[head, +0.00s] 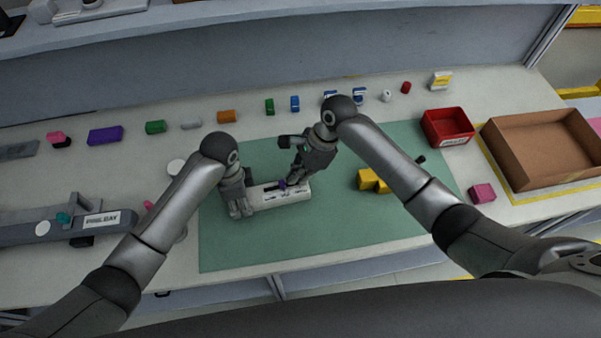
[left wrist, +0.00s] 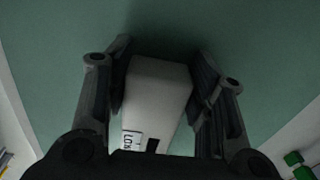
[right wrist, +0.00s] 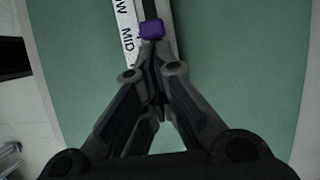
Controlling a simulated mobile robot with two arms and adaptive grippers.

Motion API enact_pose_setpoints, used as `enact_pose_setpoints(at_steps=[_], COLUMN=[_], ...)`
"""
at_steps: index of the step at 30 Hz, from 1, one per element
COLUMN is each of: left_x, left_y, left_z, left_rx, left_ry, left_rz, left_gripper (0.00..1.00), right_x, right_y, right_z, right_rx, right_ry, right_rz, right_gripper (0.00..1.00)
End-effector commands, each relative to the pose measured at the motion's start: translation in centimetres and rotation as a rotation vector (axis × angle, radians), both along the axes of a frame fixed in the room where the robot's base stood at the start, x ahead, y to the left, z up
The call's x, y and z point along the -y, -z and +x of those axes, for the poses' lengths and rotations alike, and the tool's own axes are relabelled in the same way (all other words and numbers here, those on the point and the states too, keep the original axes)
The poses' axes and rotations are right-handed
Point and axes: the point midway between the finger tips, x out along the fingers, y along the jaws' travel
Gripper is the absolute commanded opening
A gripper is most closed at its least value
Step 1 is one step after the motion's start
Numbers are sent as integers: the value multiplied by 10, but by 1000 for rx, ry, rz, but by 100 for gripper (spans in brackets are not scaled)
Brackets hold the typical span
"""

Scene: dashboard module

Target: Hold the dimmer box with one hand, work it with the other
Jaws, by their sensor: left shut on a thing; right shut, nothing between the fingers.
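The dimmer box (head: 268,196) is a long white box with a dark slot and a purple slider knob (head: 282,185). It lies on the green mat (head: 330,222). My left gripper (head: 240,208) is shut on its left end; in the left wrist view the white box (left wrist: 158,90) sits between both fingers, with part of a label showing. My right gripper (head: 293,180) is shut and empty beside the knob. In the right wrist view its fingertips (right wrist: 151,62) are close below the purple knob (right wrist: 151,29); I cannot tell whether they touch it. Markings show beside the slot.
Yellow blocks (head: 373,181) lie on the mat to the right, partly behind my right arm. A red bin (head: 447,127), a cardboard box (head: 545,145) and a pink block (head: 482,193) stand further right. Several small coloured blocks line the back. A grey device (head: 62,225) stands at left.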

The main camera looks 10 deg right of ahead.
Motion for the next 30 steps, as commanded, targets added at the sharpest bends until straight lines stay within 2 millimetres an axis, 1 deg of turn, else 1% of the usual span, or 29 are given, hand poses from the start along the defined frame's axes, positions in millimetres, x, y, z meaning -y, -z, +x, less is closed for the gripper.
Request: enact_pose_setpoints(at_steps=[2, 6, 9, 12, 20, 23, 26, 29, 30], left_x=[0, 0, 0, 0, 1, 1, 1, 0, 0], left_y=[0, 0, 0, 0, 0, 0, 0, 0, 0], left_z=[0, 0, 0, 0, 0, 0, 0, 0, 0], left_rx=[0, 0, 0, 0, 0, 0, 0, 0, 0], left_ry=[0, 0, 0, 0, 1, 1, 1, 0, 0], left_rz=[0, 0, 0, 0, -1, -1, -1, -1, 0], left_gripper=[11, 11, 11, 11, 11, 11, 11, 11, 11], right_x=[-9, -33, -43, -45, -45, -40, -29, -9, 1], right_y=[0, 0, 0, 0, 1, 1, 1, 1, 1], right_z=[-1, -3, -4, -4, -5, -4, -3, -1, 0], right_rx=[-1, -2, -3, -2, -2, -2, -3, -1, -1], right_ry=[-3, -4, -2, -1, -1, 0, 1, 3, 4], right_rz=[3, 4, 3, 0, 0, -1, 0, -1, -2], right_gripper=[0, 0, 0, 0, 0, 0, 0, 0, 0])
